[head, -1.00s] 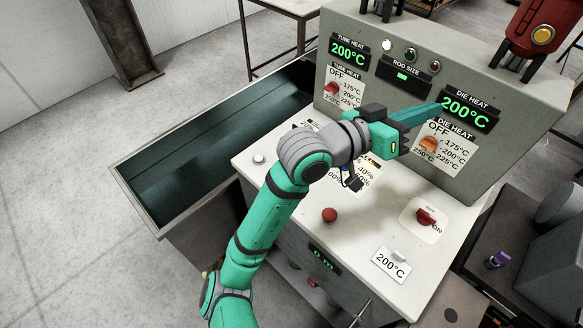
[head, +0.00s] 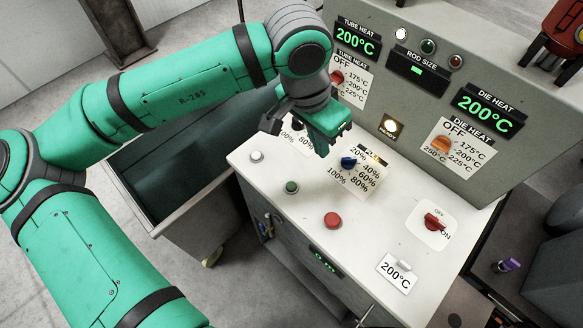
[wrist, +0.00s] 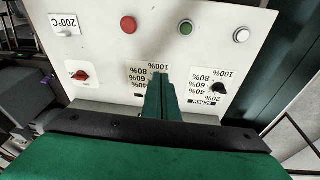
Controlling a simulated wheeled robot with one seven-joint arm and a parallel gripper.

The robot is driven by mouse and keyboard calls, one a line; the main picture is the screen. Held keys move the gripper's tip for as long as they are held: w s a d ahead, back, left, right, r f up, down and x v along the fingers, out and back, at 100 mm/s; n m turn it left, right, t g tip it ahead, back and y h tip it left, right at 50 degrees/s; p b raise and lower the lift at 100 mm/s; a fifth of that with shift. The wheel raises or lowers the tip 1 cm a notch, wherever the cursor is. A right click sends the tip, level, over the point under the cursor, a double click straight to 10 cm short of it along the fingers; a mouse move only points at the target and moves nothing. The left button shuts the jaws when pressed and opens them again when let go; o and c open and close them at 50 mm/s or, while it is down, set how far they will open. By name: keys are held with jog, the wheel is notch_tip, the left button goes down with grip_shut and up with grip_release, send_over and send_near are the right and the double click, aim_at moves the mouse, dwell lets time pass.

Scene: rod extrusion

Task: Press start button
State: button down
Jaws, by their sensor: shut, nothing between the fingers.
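A green button (head: 291,187) sits on the white sloping top of the machine's console, between a white button (head: 257,156) and a red button (head: 332,220). The green button (wrist: 186,28) shows clear in the wrist view, as do the red one (wrist: 128,25) and the white one (wrist: 241,35). I see no start label on any of them. My gripper (head: 322,150) is shut and empty, pointing down above the console, beyond the green button and near the blue knob (head: 348,162). In the wrist view the fingers (wrist: 160,78) cover that knob.
A black knob (wrist: 218,88) and a red OFF/ON switch (head: 434,222) stand up from the console. Behind rises a grey panel with a tube heat display (head: 357,40) and a die heat display (head: 487,109), both 200°C. A dark trough (head: 165,165) lies left.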

aim_at(292, 186)
jog(key=a+y, duration=0.1)
jog(key=a, duration=0.2)
jog(key=a+y, duration=0.1)
jog(key=a, duration=0.2)
jog(key=shift+s+r+n+g, duration=0.15)
jog(key=shift+r+n+g, duration=0.05)
jog(key=shift+n+g, duration=0.2)
jog(key=shift+d, duration=0.1)
notch_tip(292, 186, down, 14)
jog(key=shift+f, duration=0.1)
dwell(0.4)
